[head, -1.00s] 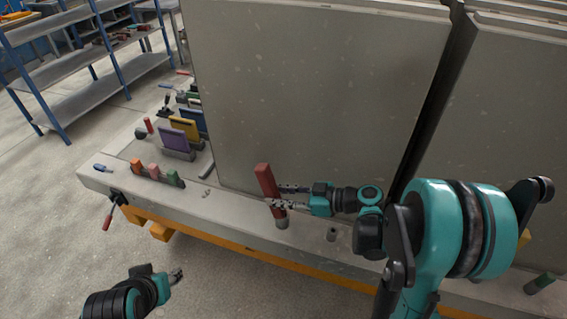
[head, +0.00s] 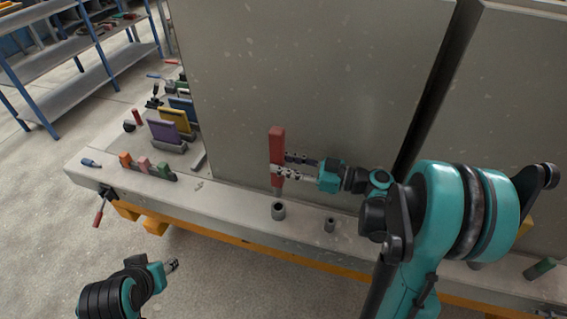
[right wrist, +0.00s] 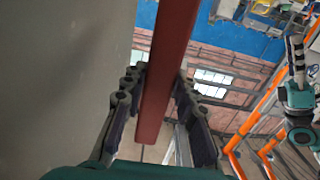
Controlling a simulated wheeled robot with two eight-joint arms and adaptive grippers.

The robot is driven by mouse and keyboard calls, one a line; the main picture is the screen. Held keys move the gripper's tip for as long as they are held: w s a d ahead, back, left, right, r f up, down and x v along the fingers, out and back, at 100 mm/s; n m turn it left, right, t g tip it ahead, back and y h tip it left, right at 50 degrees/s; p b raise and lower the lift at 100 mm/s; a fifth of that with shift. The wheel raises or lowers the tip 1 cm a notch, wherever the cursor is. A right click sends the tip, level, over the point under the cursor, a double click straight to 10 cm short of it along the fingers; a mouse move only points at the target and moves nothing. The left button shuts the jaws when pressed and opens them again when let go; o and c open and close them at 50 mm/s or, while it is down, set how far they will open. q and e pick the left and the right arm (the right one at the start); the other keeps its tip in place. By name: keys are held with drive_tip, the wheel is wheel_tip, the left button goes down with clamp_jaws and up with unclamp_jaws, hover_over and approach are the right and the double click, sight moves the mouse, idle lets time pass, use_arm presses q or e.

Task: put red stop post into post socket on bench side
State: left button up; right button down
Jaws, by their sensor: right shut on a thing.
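The red stop post (head: 277,150) is a long red bar with a grey lower end, held nearly upright against the backdrop of the grey panel. My right gripper (head: 281,168) is shut on it; in the right wrist view the red post (right wrist: 166,75) runs between both fingers. A round grey socket (head: 278,211) with a dark open top is on the bench side, just below the post's lower end, with a gap showing between them. A smaller socket (head: 329,225) is to its right. My left gripper (head: 171,265) hangs low over the floor, apparently empty; its jaws are too small to read.
Large grey panels (head: 310,80) stand close behind the post. On the bench (head: 225,200) to the left are short coloured blocks (head: 143,164), a purple block (head: 166,133) and a yellow one (head: 174,119). A green-topped post (head: 540,268) is at far right. A blue-framed shelf (head: 85,60) stands behind.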

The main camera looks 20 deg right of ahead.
sight(284, 181)
drive_tip(key=shift+f+b, duration=2.05)
drive_tip(key=shift+f, duration=0.4)
drive_tip(key=shift+f+b, duration=1.05)
drive_tip(key=shift+b, duration=0.2)
drive_tip(key=shift+f, duration=1.95)
drive_tip(key=c, duration=1.1)
unclamp_jaws()
drive_tip(key=v, duration=1.2)
